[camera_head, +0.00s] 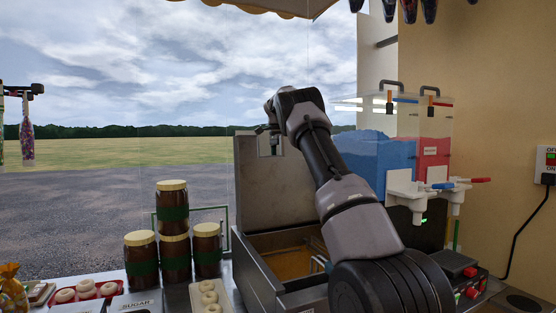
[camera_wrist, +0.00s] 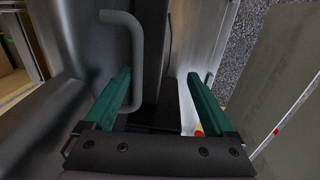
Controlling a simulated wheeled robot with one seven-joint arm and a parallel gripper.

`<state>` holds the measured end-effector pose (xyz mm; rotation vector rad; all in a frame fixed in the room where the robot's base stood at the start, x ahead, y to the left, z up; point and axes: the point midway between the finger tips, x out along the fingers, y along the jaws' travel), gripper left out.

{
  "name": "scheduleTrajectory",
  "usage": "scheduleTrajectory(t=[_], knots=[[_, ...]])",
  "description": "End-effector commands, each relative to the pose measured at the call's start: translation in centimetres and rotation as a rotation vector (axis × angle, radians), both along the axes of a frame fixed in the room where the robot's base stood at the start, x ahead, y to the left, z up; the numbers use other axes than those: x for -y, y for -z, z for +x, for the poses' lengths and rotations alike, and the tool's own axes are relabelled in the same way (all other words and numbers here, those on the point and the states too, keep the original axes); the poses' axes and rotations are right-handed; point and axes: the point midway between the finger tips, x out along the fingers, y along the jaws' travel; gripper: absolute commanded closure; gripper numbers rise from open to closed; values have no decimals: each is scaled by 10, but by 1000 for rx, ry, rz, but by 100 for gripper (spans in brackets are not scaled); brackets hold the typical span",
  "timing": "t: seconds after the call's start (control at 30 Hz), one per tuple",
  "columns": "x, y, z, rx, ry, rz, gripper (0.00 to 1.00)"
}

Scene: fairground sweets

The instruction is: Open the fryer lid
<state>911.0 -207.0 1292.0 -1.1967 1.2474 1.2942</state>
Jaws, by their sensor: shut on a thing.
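The fryer (camera_head: 250,270) is a metal box at the counter's middle, with brownish oil (camera_head: 290,262) showing in its open top. The fryer lid (camera_head: 270,190) is a grey metal panel that stands about upright at the fryer's back. My gripper (camera_head: 268,130) is at the lid's upper part, and its fingers are mostly hidden there by my arm. The grey bar handle (camera_wrist: 132,60) shows beside the left finger; the exact contact is unclear.
Brown jars with green bands (camera_head: 173,250) stand left of the fryer, near a tray of pale rings (camera_head: 209,297). Blue and red drink tanks (camera_head: 385,160) stand to the right behind my arm. A control box with red knobs (camera_head: 468,285) is at the right front.

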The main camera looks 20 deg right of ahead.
Motion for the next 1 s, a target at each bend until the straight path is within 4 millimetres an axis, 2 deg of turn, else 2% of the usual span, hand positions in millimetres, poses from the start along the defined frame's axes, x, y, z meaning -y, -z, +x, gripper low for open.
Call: scheduleTrajectory(t=[0.03, 0.1, 0.3, 0.5, 0.93, 1.0], knots=[[-1, -17, 3, 21, -6, -3, 53], [-2, -29, 4, 21, -5, -3, 53], [0, -48, 4, 13, -3, -2, 53], [-1, -54, 3, 11, -1, 0, 53], [-1, -55, 3, 11, -1, 0, 53], [0, -61, 2, 23, -2, -9, 53]])
